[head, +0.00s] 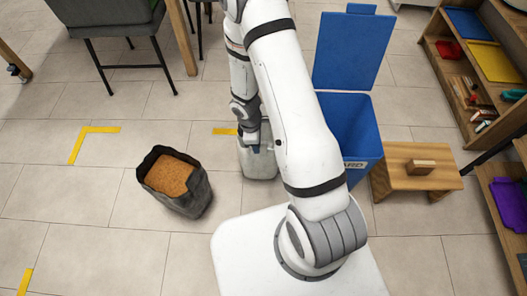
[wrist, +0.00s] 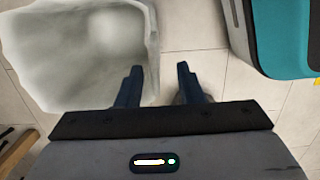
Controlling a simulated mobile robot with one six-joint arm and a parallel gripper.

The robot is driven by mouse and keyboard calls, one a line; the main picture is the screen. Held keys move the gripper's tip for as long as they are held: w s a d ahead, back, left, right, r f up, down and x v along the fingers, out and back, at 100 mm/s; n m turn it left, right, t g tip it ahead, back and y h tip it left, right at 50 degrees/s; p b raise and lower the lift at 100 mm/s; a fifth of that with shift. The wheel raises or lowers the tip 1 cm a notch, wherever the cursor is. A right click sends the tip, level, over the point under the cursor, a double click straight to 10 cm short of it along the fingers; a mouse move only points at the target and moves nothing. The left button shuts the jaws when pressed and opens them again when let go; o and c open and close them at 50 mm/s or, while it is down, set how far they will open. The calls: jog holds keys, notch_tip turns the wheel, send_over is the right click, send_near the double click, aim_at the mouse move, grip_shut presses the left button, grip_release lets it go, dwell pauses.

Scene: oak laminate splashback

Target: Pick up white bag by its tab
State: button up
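The white bag (head: 258,165) stands on the tiled floor, partly hidden behind my arm in the head view. In the wrist view the white bag (wrist: 85,45) fills the upper left, its open top and pale inside showing. My gripper (wrist: 160,78) is open, its two dark fingers apart at the bag's right edge. The left finger overlaps the bag in the picture and the right one is over floor. I cannot tell whether either touches it. In the head view my gripper (head: 254,145) is at the bag's top, mostly hidden. I cannot make out the tab.
A dark bag of orange-brown granules (head: 172,180) stands to the left. A blue bin (head: 355,125) with a raised lid is close on the right, beside a wooden stool (head: 415,162). Shelves (head: 455,60) line the far right. Floor at the left is clear around yellow marks (head: 98,130).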

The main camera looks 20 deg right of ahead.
jog(key=f+b, duration=0.1)
jog(key=f, duration=0.1)
jog(key=d+f+b, duration=0.1)
jog(key=f+b, duration=0.1)
jog(key=shift+s+f, duration=0.1)
jog(key=shift+f, duration=0.1)
jog(key=shift+c, duration=0.3)
grip_shut()
